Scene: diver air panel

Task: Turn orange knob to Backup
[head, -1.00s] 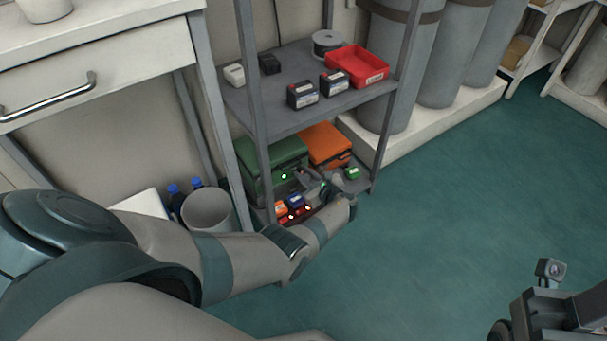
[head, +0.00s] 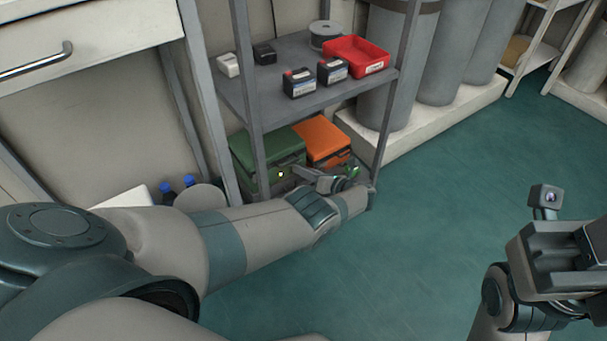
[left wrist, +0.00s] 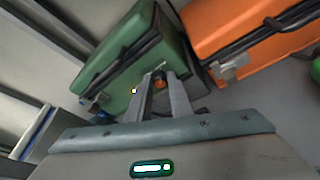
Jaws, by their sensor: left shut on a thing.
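The green case (head: 266,150) stands on the lower shelf of the rack and also fills the upper middle of the left wrist view (left wrist: 135,50). A small lit lamp (left wrist: 134,91) shows on its front. The orange knob (left wrist: 160,84) is on that front, between the fingertips of my left gripper (left wrist: 161,88), which is shut on it. Most of the knob is hidden by the fingers, and no markings or pointer can be read. In the head view my left gripper (head: 299,172) reaches in beside the case front. My right gripper (head: 558,250) is at the lower right, away from the rack; its jaw gap is unclear.
An orange case (head: 322,140) stands right of the green case. The upper shelf (head: 275,98) holds dark batteries (head: 299,83), a red tray (head: 357,55) and a spool (head: 325,35). A rack post (head: 383,130) stands close to my left wrist. The green floor (head: 450,190) is clear.

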